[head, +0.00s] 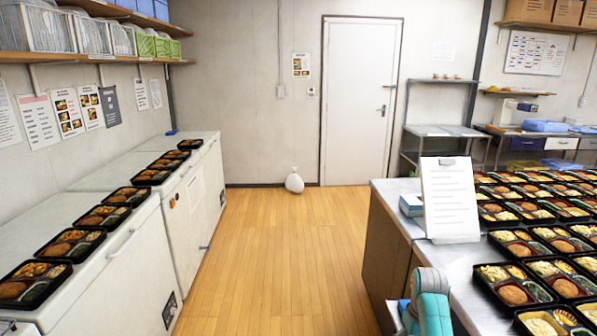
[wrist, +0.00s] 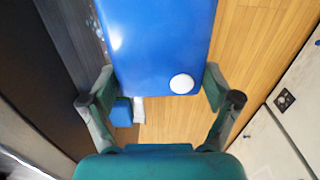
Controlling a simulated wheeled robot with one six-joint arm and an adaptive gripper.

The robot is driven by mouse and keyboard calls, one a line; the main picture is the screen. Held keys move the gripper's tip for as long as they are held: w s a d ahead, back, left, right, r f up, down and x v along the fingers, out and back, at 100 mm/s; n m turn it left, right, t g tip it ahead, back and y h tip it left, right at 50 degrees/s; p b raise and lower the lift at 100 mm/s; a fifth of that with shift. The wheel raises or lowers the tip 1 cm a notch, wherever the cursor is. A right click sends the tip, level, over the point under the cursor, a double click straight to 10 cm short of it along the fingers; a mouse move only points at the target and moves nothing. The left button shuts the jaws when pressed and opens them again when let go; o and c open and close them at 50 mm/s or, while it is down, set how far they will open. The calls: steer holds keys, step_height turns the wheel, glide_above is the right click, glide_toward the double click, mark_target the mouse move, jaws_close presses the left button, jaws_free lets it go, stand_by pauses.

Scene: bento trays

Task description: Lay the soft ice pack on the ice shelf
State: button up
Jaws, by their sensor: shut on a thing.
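A blue ice pack (wrist: 160,45) with a round white cap fills the upper middle of the wrist view. My gripper (wrist: 158,82) is shut on it, one finger at each side, and the pack's far end runs out of the picture. In the head view the gripper and the pack are not visible; only a teal part of my arm shows at the bottom. A metal rack (head: 444,131) with shelves stands against the back wall right of the door; I cannot tell whether it is the ice shelf.
White chest freezers (head: 120,250) line the left wall, with several bento trays along their tops. A steel counter (head: 462,262) at right holds a clipboard (head: 450,200) and many bentos. A white bag (head: 294,181) sits by the back wall. The wooden floor between is clear.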

steer(key=s+a+f+m, duration=0.1)
steer(key=s+a+f, duration=1.2)
steer(key=s+f, duration=0.3)
steer(key=shift+s, duration=0.75)
steer(key=shift+a, duration=0.1)
stand_by(1.8)
